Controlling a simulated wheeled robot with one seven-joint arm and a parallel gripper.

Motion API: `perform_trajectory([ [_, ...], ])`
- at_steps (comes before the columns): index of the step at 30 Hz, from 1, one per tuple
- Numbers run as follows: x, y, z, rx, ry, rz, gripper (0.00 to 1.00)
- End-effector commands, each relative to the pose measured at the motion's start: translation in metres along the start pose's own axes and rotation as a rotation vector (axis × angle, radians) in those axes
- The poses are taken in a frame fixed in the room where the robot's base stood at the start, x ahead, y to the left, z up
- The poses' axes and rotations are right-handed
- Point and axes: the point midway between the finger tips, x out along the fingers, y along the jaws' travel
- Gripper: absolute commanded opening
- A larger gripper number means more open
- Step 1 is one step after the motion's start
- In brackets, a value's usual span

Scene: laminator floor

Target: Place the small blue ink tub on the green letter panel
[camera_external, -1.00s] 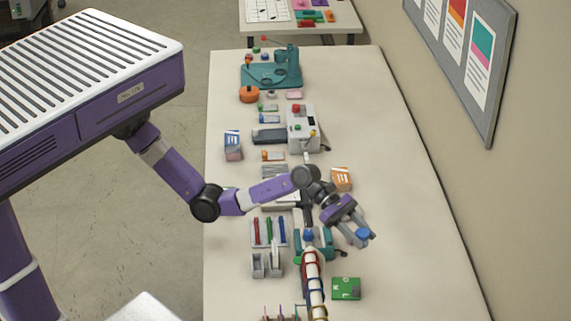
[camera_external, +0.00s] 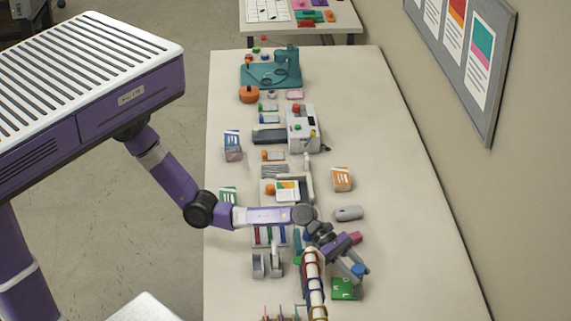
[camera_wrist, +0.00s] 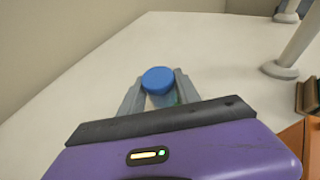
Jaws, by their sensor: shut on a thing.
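The small blue ink tub (camera_external: 358,270) is held between the two grey fingers of my gripper (camera_external: 355,271), which is shut on it. In the wrist view, the tub's round blue lid (camera_wrist: 158,79) shows between the fingertips (camera_wrist: 158,88), with a paler body below. The green letter panel (camera_external: 345,290) lies on the table near the front. In the external view the tub overlaps its upper right part, and the fingers hide part of it. A little green shows just below the tub in the wrist view. I cannot tell the exact height of the tub over the panel.
A post with coloured rings (camera_external: 315,283) stands close left of the panel. A grey rounded object (camera_external: 348,213) and an orange-and-white box (camera_external: 342,180) lie farther back. Grey holders (camera_external: 267,264) stand to the left. The table's right side (camera_external: 420,250) is clear.

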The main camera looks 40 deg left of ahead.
Motion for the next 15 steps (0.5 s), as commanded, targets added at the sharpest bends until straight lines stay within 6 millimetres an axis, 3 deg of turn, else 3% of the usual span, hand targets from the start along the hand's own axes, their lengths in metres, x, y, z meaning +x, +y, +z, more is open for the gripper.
perform_trajectory([
  [15, 0.0031, 0.0005, -0.007, -0.001, -0.002, 0.001, 0.0],
])
